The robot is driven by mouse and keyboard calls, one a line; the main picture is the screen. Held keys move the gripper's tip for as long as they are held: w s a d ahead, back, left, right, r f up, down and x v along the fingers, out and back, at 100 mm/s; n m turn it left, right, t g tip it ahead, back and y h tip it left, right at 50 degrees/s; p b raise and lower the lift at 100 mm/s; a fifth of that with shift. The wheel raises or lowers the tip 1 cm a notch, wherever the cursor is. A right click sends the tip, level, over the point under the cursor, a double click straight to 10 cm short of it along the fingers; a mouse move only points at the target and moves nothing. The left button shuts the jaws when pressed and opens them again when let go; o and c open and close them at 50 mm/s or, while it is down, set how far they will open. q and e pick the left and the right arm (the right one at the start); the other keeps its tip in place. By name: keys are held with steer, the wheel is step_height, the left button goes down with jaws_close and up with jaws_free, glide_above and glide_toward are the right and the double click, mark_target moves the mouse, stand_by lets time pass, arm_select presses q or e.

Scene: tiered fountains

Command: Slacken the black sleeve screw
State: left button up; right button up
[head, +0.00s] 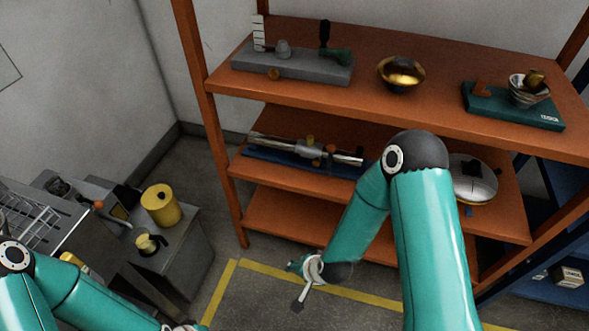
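On the middle shelf, a bright metal rod assembly (345,158) lies on a blue base (270,157). A grey sleeve (309,151) sits around it, with a small gold knob (310,139) and an orange-brown knob (330,149) by it. Dark parts show near the sleeve, but they are too small to tell which is the black sleeve screw. My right arm covers the assembly's right end. My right gripper (298,302) hangs low in front of the shelves, apart from the assembly; its fingers are too small to read. My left gripper is cut off at the bottom edge.
A silver domed pot (473,180) stands right of my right arm. A yellow canister (161,205) stands on the left cabinet.

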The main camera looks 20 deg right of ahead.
steer(key=w+f+m+t+h+b, duration=0.2)
steer(key=w+f+m+t+b, duration=0.15)
steer(key=w+m+b, duration=0.55)
steer(key=m+t+h+b, duration=0.7)
steer(key=m+h+b, duration=0.5)
steer(key=m, duration=1.1)
glide_toward(295, 159)
arm_select(q)
step_height(295, 159, down, 26)
steer(key=b, duration=0.2)
steer(key=shift+f+b, duration=0.15)
steer(key=shift+b, duration=0.15)
arm_select(e)
steer(key=shift+y, duration=0.8)
steer(key=x, duration=0.9)
steer(key=shift+d+r, duration=0.3)
steer(key=shift+d, duration=0.1)
steer(key=shift+c, duration=0.2)
jaws_close()
